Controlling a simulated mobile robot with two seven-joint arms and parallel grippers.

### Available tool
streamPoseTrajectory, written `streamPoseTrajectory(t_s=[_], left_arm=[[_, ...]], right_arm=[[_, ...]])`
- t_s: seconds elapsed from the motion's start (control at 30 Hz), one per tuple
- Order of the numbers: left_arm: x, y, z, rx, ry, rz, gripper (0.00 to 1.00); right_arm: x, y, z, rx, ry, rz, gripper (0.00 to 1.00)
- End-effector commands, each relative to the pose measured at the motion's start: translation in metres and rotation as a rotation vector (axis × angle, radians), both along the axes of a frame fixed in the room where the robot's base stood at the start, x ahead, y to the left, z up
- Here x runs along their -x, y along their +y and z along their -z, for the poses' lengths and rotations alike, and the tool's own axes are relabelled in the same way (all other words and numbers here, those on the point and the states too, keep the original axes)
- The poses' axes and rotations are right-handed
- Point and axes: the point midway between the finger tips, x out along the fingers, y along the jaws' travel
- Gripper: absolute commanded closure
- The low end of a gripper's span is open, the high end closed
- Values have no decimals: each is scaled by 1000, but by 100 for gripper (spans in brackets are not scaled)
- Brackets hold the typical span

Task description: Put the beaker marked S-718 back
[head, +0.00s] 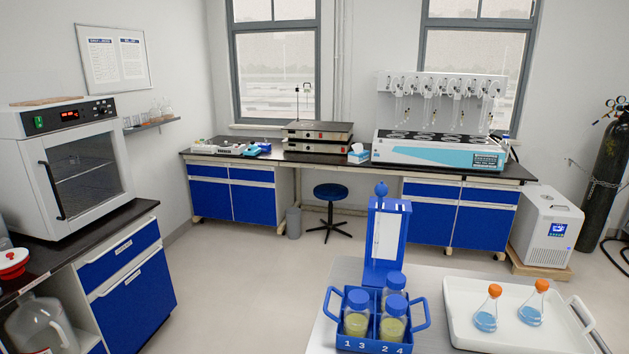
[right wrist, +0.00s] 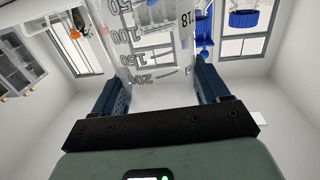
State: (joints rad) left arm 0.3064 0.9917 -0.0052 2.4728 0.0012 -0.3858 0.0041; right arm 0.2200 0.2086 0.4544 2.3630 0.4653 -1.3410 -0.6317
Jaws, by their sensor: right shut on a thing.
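My right gripper (right wrist: 160,82) is shut on a clear glass beaker (right wrist: 155,45), which shows between its two dark blue fingers in the right wrist view. The beaker has dark graduation marks reading 50, 100, 150 and 200. Part of a label ending in what looks like 18 shows at its right side; the full marking cannot be read. The beaker's upper part is cut off by the frame edge, and it looks empty. Neither gripper shows in the head view, and my left gripper is in no frame.
A blue rack (head: 375,343) with several yellow-filled bottles and a white tray (head: 462,322) with two orange-capped flasks stand on the near table. A drying oven (head: 75,165) sits at left. A distiller (head: 425,150) stands on the far bench. Open floor lies between.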

Motion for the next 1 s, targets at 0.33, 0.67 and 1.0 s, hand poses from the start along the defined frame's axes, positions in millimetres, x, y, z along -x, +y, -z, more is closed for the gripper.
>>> streamPoseTrajectory(t_s=[0.33,0.67,1.0], left_arm=[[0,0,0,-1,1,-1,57],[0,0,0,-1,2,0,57],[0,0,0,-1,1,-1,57]], right_arm=[[-3,30,121,-5,12,-240,81],[-3,42,170,-8,15,-338,81],[-4,39,165,-7,6,-331,81]])
